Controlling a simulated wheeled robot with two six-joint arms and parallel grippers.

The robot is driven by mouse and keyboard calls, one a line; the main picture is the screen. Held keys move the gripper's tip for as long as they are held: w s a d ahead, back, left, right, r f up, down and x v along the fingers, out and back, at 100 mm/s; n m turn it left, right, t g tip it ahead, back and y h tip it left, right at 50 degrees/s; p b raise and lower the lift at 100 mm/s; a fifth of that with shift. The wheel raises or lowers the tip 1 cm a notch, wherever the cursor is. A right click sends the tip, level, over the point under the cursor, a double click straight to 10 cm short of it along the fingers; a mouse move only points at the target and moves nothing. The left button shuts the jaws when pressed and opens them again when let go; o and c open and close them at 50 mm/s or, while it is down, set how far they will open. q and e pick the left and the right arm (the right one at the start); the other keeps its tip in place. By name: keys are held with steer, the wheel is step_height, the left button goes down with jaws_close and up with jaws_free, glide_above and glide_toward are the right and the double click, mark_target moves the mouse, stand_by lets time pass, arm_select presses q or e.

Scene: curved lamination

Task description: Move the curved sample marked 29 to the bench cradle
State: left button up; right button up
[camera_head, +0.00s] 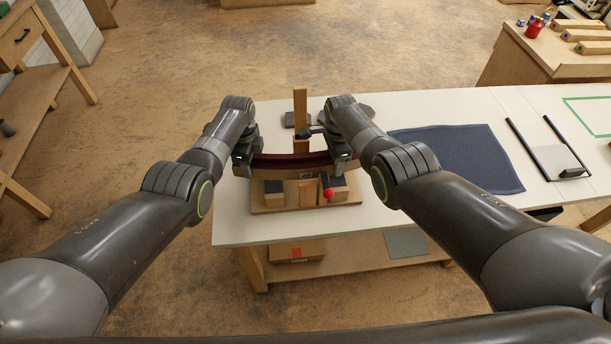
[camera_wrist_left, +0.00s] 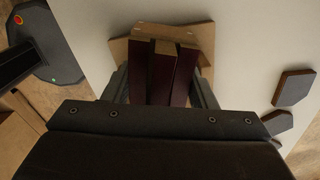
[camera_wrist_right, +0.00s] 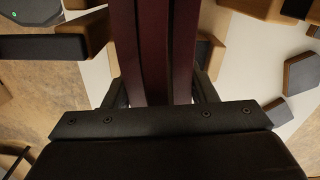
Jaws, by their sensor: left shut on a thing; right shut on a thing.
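The curved sample (camera_head: 292,162), a bowed strip of dark red and pale wood layers, spans between my two grippers. My left gripper (camera_head: 246,160) is shut on its left end and my right gripper (camera_head: 341,158) on its right end. It also shows between the fingers in the left wrist view (camera_wrist_left: 162,75) and the right wrist view (camera_wrist_right: 153,45). No mark 29 is legible. A wooden cradle (camera_head: 300,207) with dark-padded blocks and a red knob (camera_head: 328,193) stands on the white bench (camera_head: 232,228), just below the sample in the head view. I cannot tell whether they touch.
An upright wooden post (camera_head: 300,100) and dark pieces (camera_head: 290,120) are behind the sample. A blue mat (camera_head: 460,155) and a black-railed fixture (camera_head: 552,158) lie to the right. Below the bench top is a shelf with a box (camera_head: 297,251).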

arm_select(q)
steer(key=shift+a+r, duration=0.15)
steer(key=shift+a, duration=0.05)
arm_select(e)
steer(key=shift+s+d+r, duration=0.1)
steer(key=shift+d, duration=0.05)
